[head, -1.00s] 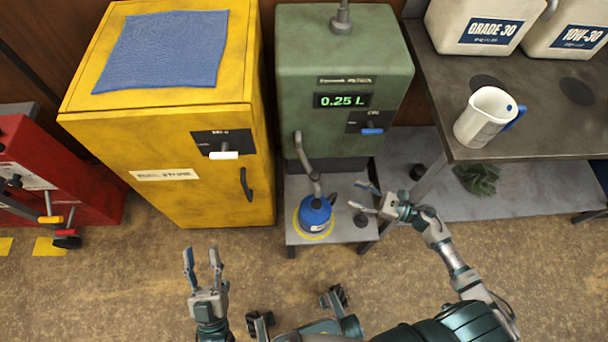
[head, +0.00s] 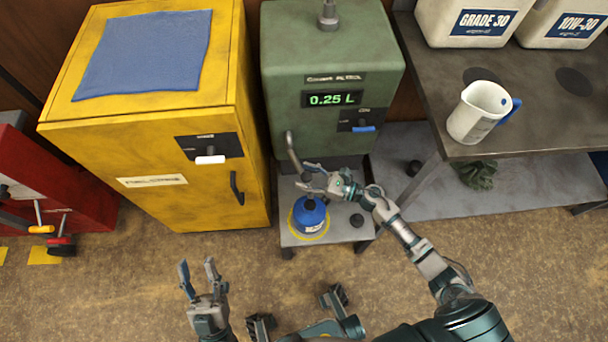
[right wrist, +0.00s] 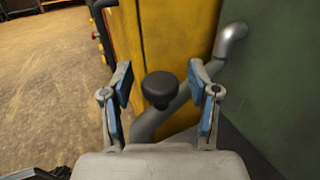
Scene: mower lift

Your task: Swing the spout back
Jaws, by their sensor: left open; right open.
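The spout (head: 293,152) is a grey bent pipe on the front of the green petrol dispenser (head: 330,55). Its lower end is hidden behind my right gripper (head: 307,178) in the head view. In the right wrist view the spout (right wrist: 228,48) runs down and left from the green wall. A black round knob (right wrist: 160,88) stands in front of the pipe, between the open fingers of my right gripper (right wrist: 161,85), with gaps on both sides. A blue can (head: 309,217) stands on the low shelf below. My left gripper (head: 197,266) is open and empty above the floor.
The yellow cabinet (head: 150,130) stands close on the left of the dispenser. A dark bench (head: 540,120) with a white jug (head: 477,112) and two oil containers is at the right. A black cap (head: 357,221) lies on the low shelf (head: 345,236) beside the can.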

